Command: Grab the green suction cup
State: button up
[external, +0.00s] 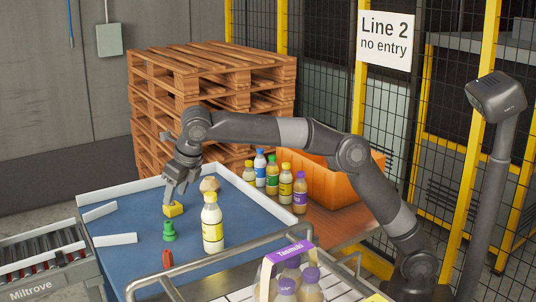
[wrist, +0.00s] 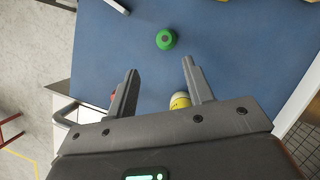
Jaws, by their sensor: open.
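The green suction cup (external: 169,231) stands on the blue table surface. In the wrist view the green suction cup (wrist: 166,39) lies beyond my fingertips, roughly between their lines, with nothing touching it. My gripper (external: 172,194) is above the table, pointing down, further back than the cup in the external view. In the wrist view my gripper (wrist: 158,67) is open, with nothing between its fingers.
A yellow-capped bottle (external: 212,228) stands right of the cup. A red item (external: 166,262) lies in front of it, and a beige item (external: 209,184) behind. Low white walls (external: 115,239) edge the table.

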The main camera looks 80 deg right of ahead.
aim_at(170, 221)
jog(key=x, duration=0.7)
jog(key=shift+s+f, duration=0.25)
jog(key=shift+s, duration=0.05)
jog(key=shift+d+x, duration=0.2)
jog(key=shift+x, duration=1.25)
jog(key=shift+d+x, duration=0.2)
jog(key=shift+x, duration=1.25)
jog(key=shift+w+r, duration=0.1)
jog(key=shift+w, duration=0.05)
jog(key=shift+c, duration=0.5)
grip_shut()
